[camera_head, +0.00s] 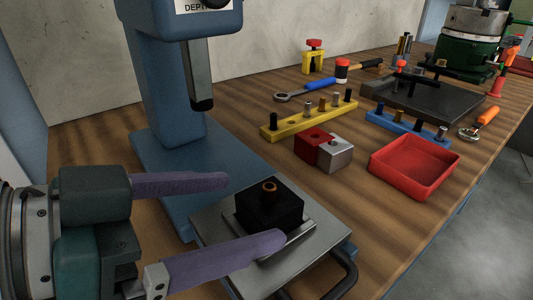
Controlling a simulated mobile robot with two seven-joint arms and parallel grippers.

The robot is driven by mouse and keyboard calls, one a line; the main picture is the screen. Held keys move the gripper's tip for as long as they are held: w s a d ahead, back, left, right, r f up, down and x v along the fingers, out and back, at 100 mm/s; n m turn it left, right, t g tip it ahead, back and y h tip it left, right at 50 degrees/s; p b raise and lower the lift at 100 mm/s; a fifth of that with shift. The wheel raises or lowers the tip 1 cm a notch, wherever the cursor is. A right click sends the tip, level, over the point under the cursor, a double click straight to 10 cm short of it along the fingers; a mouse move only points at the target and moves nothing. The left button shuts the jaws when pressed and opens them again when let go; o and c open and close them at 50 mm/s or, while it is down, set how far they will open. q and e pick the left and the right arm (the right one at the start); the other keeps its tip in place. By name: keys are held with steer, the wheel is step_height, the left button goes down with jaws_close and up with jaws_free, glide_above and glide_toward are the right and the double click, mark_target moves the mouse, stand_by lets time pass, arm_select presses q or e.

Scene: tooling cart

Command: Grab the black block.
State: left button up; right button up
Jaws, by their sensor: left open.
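The black block (268,211) sits on a grey metal plate (213,228) at the base of a blue press. A small copper-coloured ring shows on its top face. My left gripper (252,212) comes in from the left with its two purple fingers apart. One finger lies behind and left of the block; the other reaches across in front of its lower edge. The gripper is open and holds nothing. I cannot tell whether a finger touches the block. My right gripper is not in view.
The blue press (165,90) rises behind the block, its dark spindle (202,90) hanging above. A black handle (345,275) curves at the plate's front right. To the right are a red and silver block (323,149), a red tray (414,168) and a yellow rack (310,119).

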mark_target(263, 201)
arm_select(q)
steer(key=x, duration=0.5)
steer(key=shift+d+r, duration=0.1)
steer(key=shift+d, duration=0.05)
steer(key=shift+c, duration=0.2)
jaws_close()
stand_by(0.4)
